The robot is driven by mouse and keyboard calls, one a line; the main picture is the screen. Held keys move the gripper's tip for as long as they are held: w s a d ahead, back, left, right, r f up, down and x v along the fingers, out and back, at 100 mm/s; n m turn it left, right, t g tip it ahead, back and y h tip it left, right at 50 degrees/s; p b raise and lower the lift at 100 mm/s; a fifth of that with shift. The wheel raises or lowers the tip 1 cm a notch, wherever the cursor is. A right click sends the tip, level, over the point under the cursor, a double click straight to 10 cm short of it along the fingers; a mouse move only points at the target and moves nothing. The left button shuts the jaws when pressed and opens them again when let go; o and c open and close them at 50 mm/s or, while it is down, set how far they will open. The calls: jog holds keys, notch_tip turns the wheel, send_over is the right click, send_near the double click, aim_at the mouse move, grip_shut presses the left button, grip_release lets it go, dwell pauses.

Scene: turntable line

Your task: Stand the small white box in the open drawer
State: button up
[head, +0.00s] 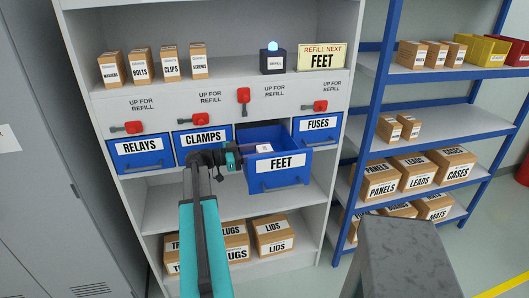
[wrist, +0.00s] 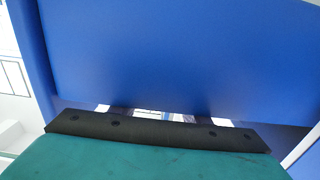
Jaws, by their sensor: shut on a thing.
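The blue FEET drawer (head: 281,179) is pulled out of the white cabinet. My gripper reaches in from the left over the drawer and is shut on the box. Whether the box touches the drawer floor cannot be told. In the wrist view a blue drawer wall (wrist: 180,60) fills most of the picture. Below it only slivers of my gripper's fingers and of pale surfaces show, and the box is mostly hidden.
Closed RELAYS (head: 141,152), CLAMPS (head: 202,139) and FUSES (head: 317,125) drawers flank the open one. The FEET lever (head: 243,96) stands upright; the other levers lie sideways. A sign (head: 322,58) reads FEET, beside a lit blue lamp (head: 273,46). Cartons stand on the shelves.

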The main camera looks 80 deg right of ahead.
jog(key=shift+f, duration=0.45)
jog(key=o, duration=1.2)
jog(key=shift+a+f, duration=0.1)
jog(key=shift+c, duration=0.2)
jog(key=shift+r+p, duration=0.45)
jog(key=shift+p, duration=0.1)
jog(key=shift+r+p, duration=0.25)
jog(key=shift+p, duration=0.25)
jog(key=shift+w+f+b, duration=0.15)
jog(key=shift+w+b, duration=0.1)
jog(key=shift+b, duration=0.05)
jog(key=b+v, duration=0.4)
jog(key=v, duration=0.7)
jog(key=shift+w+r+b, duration=0.25)
jog(key=shift+r+b, duration=0.1)
jog(key=shift+a, duration=0.1)
